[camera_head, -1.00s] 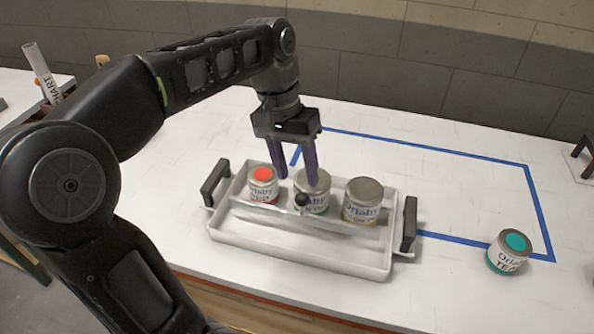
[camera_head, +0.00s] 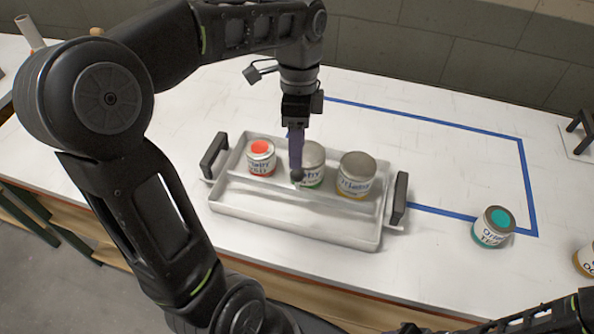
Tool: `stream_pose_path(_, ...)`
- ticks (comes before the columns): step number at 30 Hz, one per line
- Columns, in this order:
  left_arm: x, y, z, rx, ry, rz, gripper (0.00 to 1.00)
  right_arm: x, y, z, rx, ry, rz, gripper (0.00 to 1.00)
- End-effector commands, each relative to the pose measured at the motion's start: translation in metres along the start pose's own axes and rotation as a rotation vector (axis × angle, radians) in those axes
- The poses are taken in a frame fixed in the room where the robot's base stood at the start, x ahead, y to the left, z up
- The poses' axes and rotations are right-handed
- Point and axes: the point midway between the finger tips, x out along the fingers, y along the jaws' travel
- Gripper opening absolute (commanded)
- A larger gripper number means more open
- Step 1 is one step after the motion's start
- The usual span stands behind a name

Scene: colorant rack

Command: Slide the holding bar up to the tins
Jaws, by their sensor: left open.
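A white tray (camera_head: 290,228) lies on the table with three paint tins in its back half: a red-topped tin (camera_head: 261,157), a grey-lidded tin with a green band (camera_head: 314,160) and a grey-lidded tin with a yellow band (camera_head: 356,172). The pale, thin holding bar (camera_head: 340,200) runs across the tray in front of the tins; its exact gap to them is hard to tell. My left gripper (camera_head: 297,172) is open, seen edge-on, pointing down at the bar's dark knob, which its fingers partly hide. It also covers part of the middle tin. My right gripper is not seen.
The tray has black handles at its left (camera_head: 214,152) and right (camera_head: 400,198) ends. A teal-topped tin (camera_head: 493,227) stands to the right, and another tin (camera_head: 585,259) is cut off at the right edge. Blue tape (camera_head: 430,147) outlines clear table behind.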

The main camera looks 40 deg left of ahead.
Motion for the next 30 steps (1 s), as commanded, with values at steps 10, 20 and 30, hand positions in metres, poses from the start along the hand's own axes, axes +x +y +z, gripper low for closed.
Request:
stream_pose_path(10, 0.012, 0.0, 0.0, -0.003, 0.0, 0.001, 0.5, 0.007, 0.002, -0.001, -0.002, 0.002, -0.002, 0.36)
stream_pose_path(20, 0.057, 0.001, 0.001, -0.004, -0.001, 0.004, 0.5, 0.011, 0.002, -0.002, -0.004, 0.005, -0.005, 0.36)
stream_pose_path(30, 0.078, 0.0, 0.0, -0.004, 0.001, 0.0, 0.5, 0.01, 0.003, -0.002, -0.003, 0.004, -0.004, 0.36)
